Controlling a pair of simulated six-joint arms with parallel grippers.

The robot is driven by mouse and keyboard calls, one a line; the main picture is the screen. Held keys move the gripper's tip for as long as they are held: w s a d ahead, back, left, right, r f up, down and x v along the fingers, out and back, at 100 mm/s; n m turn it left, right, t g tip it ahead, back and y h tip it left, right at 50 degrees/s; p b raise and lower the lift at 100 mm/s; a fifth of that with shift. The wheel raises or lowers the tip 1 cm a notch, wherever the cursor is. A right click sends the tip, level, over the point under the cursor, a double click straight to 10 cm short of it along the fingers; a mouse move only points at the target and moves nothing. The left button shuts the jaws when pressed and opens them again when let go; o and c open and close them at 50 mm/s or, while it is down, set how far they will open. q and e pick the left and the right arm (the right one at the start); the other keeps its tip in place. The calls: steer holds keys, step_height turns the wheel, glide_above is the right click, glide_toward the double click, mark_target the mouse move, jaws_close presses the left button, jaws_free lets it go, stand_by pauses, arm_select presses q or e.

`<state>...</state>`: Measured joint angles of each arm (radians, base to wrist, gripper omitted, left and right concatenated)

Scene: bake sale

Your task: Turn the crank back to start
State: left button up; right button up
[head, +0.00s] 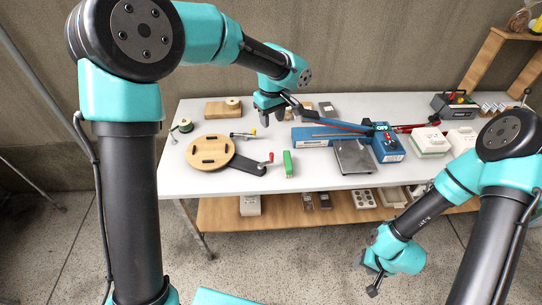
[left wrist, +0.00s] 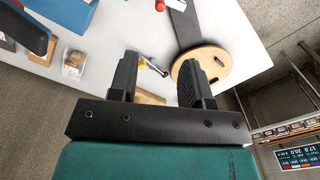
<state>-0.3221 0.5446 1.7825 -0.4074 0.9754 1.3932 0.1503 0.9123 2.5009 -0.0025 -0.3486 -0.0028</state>
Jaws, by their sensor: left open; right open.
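The crank's red handle (head: 268,158) stands at the right end of a dark flat arm (head: 240,164) that joins a round wooden disc (head: 204,153) near the table's front left. In the left wrist view the red handle (left wrist: 160,5) is at the top edge, with the dark arm (left wrist: 186,25) and the disc (left wrist: 214,66) beside it. My left gripper (head: 271,118) is open and empty, behind and above the handle, apart from it; its fingers (left wrist: 159,80) show in the left wrist view. My right gripper (head: 368,276) is open and empty, low in front of the table.
A green block (head: 288,164) stands just right of the handle. A small yellow-tipped tool (head: 243,134) lies behind the disc. A blue machine (head: 388,146) with a grey plate (head: 355,156) is to the right. Bare table (head: 185,181) lies left of the disc.

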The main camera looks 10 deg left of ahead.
mark_target(271, 161)
arm_select(q)
step_height(271, 161, down, 17)
steer(key=shift+f, duration=0.2)
stand_by(0.6)
jaws_close()
stand_by(0.3)
